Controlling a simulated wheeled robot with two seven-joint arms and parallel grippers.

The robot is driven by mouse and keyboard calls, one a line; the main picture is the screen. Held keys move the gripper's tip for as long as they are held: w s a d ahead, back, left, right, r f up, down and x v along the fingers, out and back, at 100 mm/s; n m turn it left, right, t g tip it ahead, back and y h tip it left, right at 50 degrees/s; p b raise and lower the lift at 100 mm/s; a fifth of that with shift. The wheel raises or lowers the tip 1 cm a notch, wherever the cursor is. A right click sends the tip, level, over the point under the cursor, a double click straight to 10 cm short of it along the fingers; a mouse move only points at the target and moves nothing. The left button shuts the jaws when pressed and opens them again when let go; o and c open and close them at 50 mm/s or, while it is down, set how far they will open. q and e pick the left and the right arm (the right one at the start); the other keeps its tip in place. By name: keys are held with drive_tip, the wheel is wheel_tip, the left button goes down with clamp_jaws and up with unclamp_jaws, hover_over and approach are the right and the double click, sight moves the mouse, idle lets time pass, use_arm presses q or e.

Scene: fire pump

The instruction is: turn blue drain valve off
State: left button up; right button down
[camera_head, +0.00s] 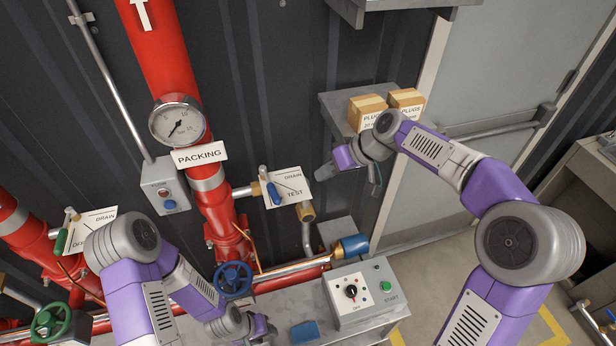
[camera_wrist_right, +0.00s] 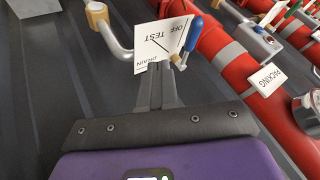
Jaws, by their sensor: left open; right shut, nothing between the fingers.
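The blue drain valve lever (camera_head: 274,193) sits on a valve beside the red riser, at the left side of a white plate (camera_head: 293,186) reading DRAIN and TEST. Its blue handle points down, slightly tilted. In the right wrist view the lever (camera_wrist_right: 193,33) stands beside the word OFF on the upside-down plate (camera_wrist_right: 163,42). My right gripper (camera_head: 323,171) is shut and empty, to the right of the plate and apart from the lever. Its closed fingers (camera_wrist_right: 156,84) point toward the plate. My left gripper (camera_head: 264,328) is open, low in front of the bench.
A red riser (camera_head: 213,205) with a gauge (camera_head: 177,122) and PACKING sign (camera_head: 200,155) stands left of the valve. A shelf with PLUGS boxes (camera_head: 367,111) is behind my right arm. A control box (camera_head: 356,295), blue handwheel (camera_head: 233,279) and blue-capped fitting (camera_head: 352,246) are below.

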sight(270, 185)
drive_tip(key=a+f+p, duration=0.1)
drive_tip(key=a+f, duration=0.5)
drive_tip(key=a, duration=0.3)
drive_tip(key=shift+w+p, duration=0.4)
drive_tip(key=shift+f, duration=0.1)
